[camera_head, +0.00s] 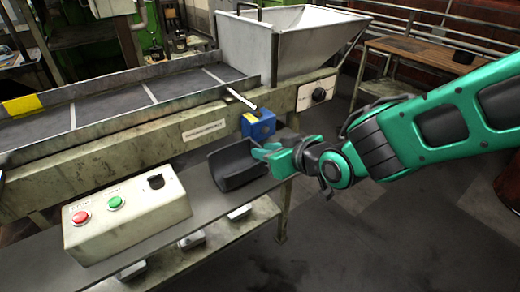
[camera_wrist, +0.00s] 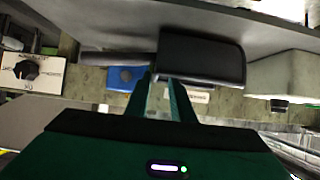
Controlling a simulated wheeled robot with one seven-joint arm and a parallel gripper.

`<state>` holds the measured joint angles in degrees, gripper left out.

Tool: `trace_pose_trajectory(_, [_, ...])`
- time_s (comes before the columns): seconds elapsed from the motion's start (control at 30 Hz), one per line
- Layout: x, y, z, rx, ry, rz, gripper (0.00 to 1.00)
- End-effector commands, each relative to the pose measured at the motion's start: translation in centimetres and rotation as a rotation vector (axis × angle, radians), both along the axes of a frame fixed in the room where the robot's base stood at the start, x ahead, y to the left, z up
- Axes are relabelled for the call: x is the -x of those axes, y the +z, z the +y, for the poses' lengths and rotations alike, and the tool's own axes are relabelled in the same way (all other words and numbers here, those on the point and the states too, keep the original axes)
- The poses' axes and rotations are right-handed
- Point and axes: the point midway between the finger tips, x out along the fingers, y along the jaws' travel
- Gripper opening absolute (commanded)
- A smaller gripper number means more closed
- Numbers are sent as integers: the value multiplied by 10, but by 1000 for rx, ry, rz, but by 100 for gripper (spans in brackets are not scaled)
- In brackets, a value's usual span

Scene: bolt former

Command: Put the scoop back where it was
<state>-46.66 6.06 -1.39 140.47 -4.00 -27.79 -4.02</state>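The black scoop (camera_head: 237,165) sits at the shelf below the machine's side rail, right of the control box. In the wrist view its pan (camera_wrist: 203,58) is just beyond the fingertips, and its dark handle (camera_wrist: 115,58) extends left. My gripper (camera_head: 268,155) is at the scoop's right end, and partly hides that end and the handle in the head view. In the wrist view my gripper (camera_wrist: 161,82) shows its two fingers apart, with a visible gap and nothing clearly between them. Whether a finger touches the scoop cannot be told.
A blue block (camera_head: 258,126) on the rail is just above my gripper. A control box (camera_head: 125,215) with red and green buttons stands left on the shelf (camera_head: 205,205). A metal hopper (camera_head: 285,45) is behind; a wooden table (camera_head: 430,55) is back right. Floor at right is open.

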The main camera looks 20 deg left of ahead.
Motion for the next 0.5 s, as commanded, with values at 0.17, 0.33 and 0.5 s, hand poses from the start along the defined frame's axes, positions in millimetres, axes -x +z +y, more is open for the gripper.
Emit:
trace_pose_trajectory(0.17, [16,15,-19,-3,0,-3,22])
trace_pose_trajectory(0.33, [30,27,-36,-2,-1,-2,22])
trace_pose_trajectory(0.5, [40,36,-48,-3,-1,-2,22])
